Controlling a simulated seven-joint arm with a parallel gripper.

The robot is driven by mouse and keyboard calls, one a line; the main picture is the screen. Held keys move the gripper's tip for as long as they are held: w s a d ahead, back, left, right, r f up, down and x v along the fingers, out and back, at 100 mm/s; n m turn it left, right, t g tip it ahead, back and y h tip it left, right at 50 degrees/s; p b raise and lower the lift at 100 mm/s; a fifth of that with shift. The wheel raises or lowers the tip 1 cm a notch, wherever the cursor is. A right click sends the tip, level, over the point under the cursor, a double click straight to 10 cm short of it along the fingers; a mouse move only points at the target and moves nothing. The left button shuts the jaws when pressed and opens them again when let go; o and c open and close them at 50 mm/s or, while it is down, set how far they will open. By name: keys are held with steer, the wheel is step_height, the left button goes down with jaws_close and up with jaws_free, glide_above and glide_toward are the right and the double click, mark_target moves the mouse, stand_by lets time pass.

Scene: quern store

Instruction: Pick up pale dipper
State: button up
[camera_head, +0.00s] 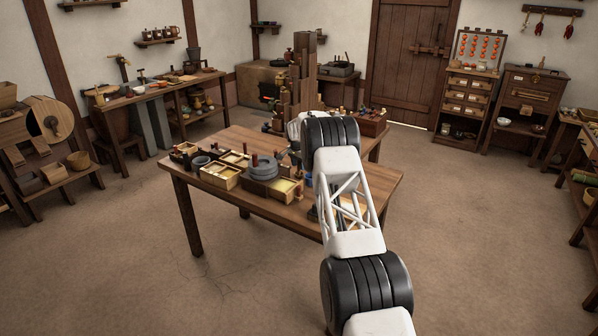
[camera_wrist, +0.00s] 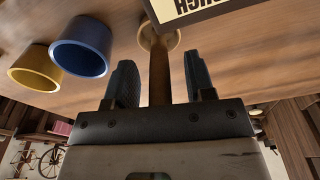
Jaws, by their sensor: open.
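In the wrist view a dipper with a brown handle (camera_wrist: 160,75) and a pale round end (camera_wrist: 148,37) stands out from the wooden table (camera_wrist: 240,70). I take it for the pale dipper. My gripper (camera_wrist: 160,80) is open, with one dark ribbed finger on each side of the handle. Gaps show between the handle and both fingers, so I see no grip on it. In the head view my arm hides the gripper and the dipper.
Beside the dipper are a blue cup (camera_wrist: 82,47), a yellow cup (camera_wrist: 37,68) and a dark-edged lettered board (camera_wrist: 215,10). In the head view the table (camera_head: 225,150) also bears grey round stones (camera_head: 264,167) and several open boxes (camera_head: 220,176).

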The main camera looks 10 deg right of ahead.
steer(key=shift+c, duration=0.4)
jaws_close()
steer(key=shift+r, duration=5)
steer(key=s+a+t, duration=0.1)
steer(key=s+a, duration=0.8)
steer(key=s, duration=0.4)
steer(key=shift+s+a+f, duration=0.15)
steer(key=shift+s+f, duration=0.2)
steer(key=shift+s, duration=0.05)
